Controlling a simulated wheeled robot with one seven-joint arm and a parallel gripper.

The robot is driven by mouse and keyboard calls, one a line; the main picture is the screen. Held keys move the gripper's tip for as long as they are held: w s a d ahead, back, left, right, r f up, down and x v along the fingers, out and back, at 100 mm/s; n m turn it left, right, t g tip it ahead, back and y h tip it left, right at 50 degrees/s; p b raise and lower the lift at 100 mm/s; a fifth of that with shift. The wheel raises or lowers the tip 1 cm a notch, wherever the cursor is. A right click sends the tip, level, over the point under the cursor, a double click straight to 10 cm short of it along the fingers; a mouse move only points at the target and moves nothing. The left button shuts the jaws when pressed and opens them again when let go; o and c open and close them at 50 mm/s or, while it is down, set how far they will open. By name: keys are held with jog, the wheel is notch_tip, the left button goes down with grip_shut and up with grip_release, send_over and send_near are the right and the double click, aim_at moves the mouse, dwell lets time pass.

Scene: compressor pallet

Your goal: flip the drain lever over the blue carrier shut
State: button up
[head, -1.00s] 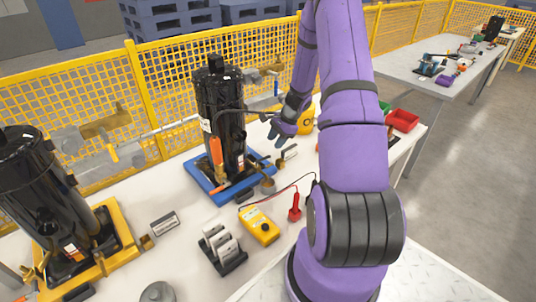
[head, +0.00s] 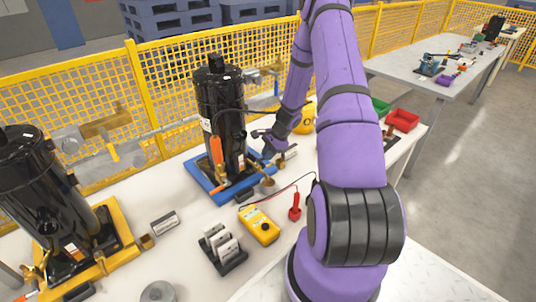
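The blue carrier (head: 205,186) lies on the white table and bears a tall black compressor (head: 220,100). An orange lever-like part (head: 216,152) stands upright at the compressor's front left; I cannot tell for sure that it is the drain lever. Brass fittings (head: 268,182) sit at the carrier's right front corner. My gripper (head: 263,141) is close to the compressor's right side, above the carrier's right edge. Its fingers are small and dark here, so I cannot tell their opening or any contact.
A second black compressor stands on a yellow carrier (head: 122,240) at the left. A yellow meter (head: 259,226) with a red probe (head: 295,207) and a black rack (head: 232,262) lie in front. Red bin (head: 403,120) is at right. Yellow mesh fence (head: 165,80) runs behind.

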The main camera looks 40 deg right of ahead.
grip_shut()
jog(key=shift+w+d+n+g, duration=0.1)
jog(key=shift+w+n+g, duration=0.25)
jog(key=shift+n, duration=0.55)
jog(key=o, duration=0.6)
grip_release()
jog(key=shift+o, duration=0.2)
jog(key=v, duration=1)
jog(key=shift+d+r, duration=0.3)
